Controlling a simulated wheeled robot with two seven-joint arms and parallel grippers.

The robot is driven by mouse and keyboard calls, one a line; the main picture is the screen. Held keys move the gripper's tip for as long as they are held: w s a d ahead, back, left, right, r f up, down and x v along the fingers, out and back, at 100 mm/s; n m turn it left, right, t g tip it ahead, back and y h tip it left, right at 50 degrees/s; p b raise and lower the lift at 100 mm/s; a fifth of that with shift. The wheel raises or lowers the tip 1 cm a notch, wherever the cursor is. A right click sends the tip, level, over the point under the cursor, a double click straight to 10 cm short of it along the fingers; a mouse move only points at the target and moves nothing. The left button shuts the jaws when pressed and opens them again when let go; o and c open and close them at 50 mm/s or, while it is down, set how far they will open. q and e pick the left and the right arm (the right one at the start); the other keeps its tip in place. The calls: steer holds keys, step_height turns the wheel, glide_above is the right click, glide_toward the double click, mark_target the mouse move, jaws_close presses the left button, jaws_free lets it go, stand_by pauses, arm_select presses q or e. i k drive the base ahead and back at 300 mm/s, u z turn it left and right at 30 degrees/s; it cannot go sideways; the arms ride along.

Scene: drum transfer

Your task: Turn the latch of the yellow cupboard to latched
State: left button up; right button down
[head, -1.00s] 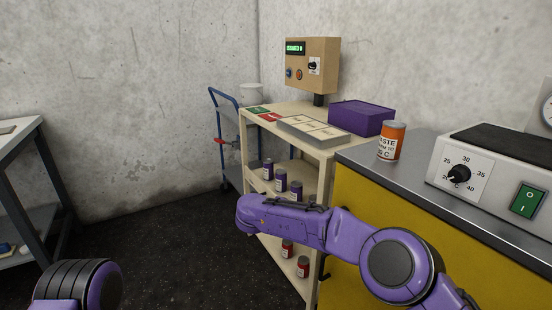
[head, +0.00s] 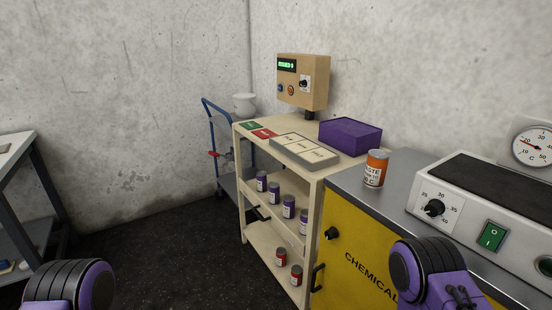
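The yellow cupboard (head: 355,240) stands at the right under a grey worktop, with part of the word "CHEMICAL" on its front. A small black latch knob (head: 332,233) sits near its upper left corner; its exact setting is too small to tell. A black handle (head: 317,278) is lower on the same edge. My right arm covers part of the cupboard's front at the lower right; only its purple and dark links show, and its gripper is out of view. My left arm shows at the lower left, its gripper also out of view.
An orange waste can (head: 376,168) and a grey device with dial and green switch (head: 491,236) stand on the worktop. Left of the cupboard is a cream shelf cart (head: 246,190) with several cans, a tray (head: 304,150) and a purple box (head: 350,136). Floor at left is clear.

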mark_target(332, 233)
steer(key=z, duration=0.5)
steer(key=k, duration=1.2)
steer(key=u, duration=0.4)
steer(key=i, duration=1.7)
steer(key=z, duration=0.8)
